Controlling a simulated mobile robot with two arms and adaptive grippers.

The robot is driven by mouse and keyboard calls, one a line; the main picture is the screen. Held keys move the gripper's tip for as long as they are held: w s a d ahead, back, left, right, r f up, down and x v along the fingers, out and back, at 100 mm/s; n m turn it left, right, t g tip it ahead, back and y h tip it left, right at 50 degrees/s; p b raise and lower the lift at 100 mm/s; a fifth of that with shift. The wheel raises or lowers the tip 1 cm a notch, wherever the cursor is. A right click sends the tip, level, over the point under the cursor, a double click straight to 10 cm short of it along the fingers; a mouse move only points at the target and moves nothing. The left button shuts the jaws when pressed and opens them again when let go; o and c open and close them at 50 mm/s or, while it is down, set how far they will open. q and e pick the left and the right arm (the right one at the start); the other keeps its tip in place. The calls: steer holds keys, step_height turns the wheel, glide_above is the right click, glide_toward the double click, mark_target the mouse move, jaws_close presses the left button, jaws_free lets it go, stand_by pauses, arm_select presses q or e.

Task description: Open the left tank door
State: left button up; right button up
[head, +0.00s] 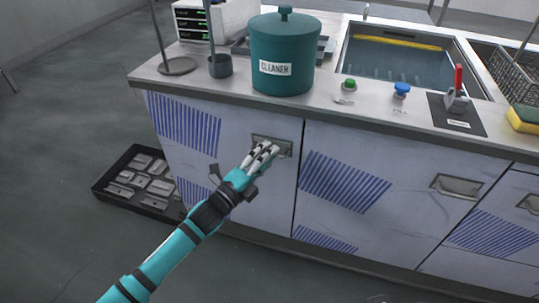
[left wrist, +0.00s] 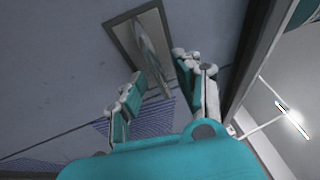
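The left tank door (head: 185,148) is a pale panel with blue stripes on the cabinet's left front. It looks flush with the front. Its handle (head: 285,148) sits on a recessed plate near the upper right corner of the door. My left gripper (head: 265,152) is at this handle and partly covers it. In the left wrist view the fingers (left wrist: 160,85) are spread apart, with the handle (left wrist: 146,50) ahead between them. I cannot tell whether they touch it. My right gripper does not show.
The counter holds a teal cleaner pot (head: 284,50), green (head: 349,85) and blue (head: 402,89) knobs, a red lever (head: 458,80) and a sponge (head: 524,118). A black tray (head: 105,183) of metal parts lies on the floor by the left door. Floor in front is clear.

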arm_select(q)
steer(key=shift+w+d+r, duration=0.1)
steer(key=shift+w+d, duration=0.25)
jaws_close()
stand_by(0.4)
